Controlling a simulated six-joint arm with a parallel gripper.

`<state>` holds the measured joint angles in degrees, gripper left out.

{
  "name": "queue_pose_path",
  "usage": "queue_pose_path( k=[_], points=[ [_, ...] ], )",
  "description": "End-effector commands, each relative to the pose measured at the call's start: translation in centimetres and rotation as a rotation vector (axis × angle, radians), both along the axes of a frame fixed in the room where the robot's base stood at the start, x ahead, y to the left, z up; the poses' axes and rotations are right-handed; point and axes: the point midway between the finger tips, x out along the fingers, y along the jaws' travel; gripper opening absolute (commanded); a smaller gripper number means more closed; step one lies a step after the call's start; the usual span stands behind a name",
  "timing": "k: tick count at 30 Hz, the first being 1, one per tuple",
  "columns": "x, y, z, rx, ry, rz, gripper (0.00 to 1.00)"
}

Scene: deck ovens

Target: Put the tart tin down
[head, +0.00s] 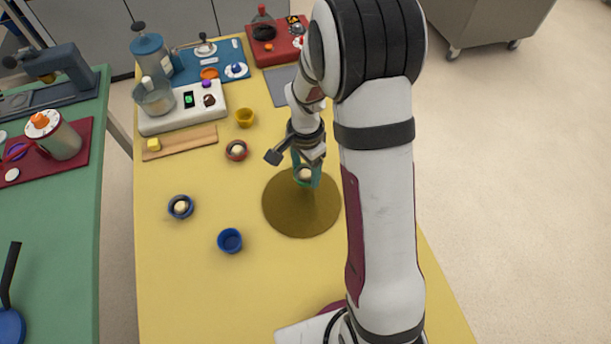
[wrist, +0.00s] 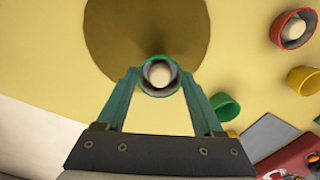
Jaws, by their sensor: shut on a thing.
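My gripper (head: 306,178) is shut on a green tart tin (wrist: 160,93) with a pale ball in it. In the wrist view the tin sits between the two teal fingertips, its opening facing the camera. In the head view the pale ball shows between the fingers, and the tin is mostly hidden by them. The tin is over the far part of a round brown mat (head: 300,215) on the yellow table. I cannot tell whether the tin touches the mat.
A red tin (head: 236,150) and a dark blue tin (head: 180,207) hold pale balls. A yellow tin (head: 245,118) and a blue tin (head: 230,240) stand nearby. Another green tin (wrist: 224,107) shows in the wrist view. A white scale (head: 184,110) stands farther back. The mat's near part is clear.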

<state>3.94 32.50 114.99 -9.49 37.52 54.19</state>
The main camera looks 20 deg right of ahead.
Motion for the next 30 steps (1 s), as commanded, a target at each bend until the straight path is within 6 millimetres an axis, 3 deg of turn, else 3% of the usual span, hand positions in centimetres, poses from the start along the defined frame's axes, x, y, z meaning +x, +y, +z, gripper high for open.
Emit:
queue_pose_path(
  k=[3, 5, 15, 16, 18, 21, 30],
  points=[
    [-0.1, 0.0, -2.5, 0.000, 0.005, 0.000, 0.14],
    [-0.1, 0.0, -3.2, 0.000, 0.003, 0.000, 0.14],
    [0.0, 0.0, -3.6, 0.000, 0.002, 0.000, 0.14],
    [0.0, 0.0, -3.7, 0.001, 0.001, 0.000, 0.71],
    [0.0, 0.0, -3.6, 0.000, 0.001, 0.000, 0.83],
    [0.0, 0.0, -3.6, 0.000, 0.001, 0.000, 0.99],
    [0.0, 0.0, -3.4, 0.000, 0.001, 0.000, 0.99]
  ],
)
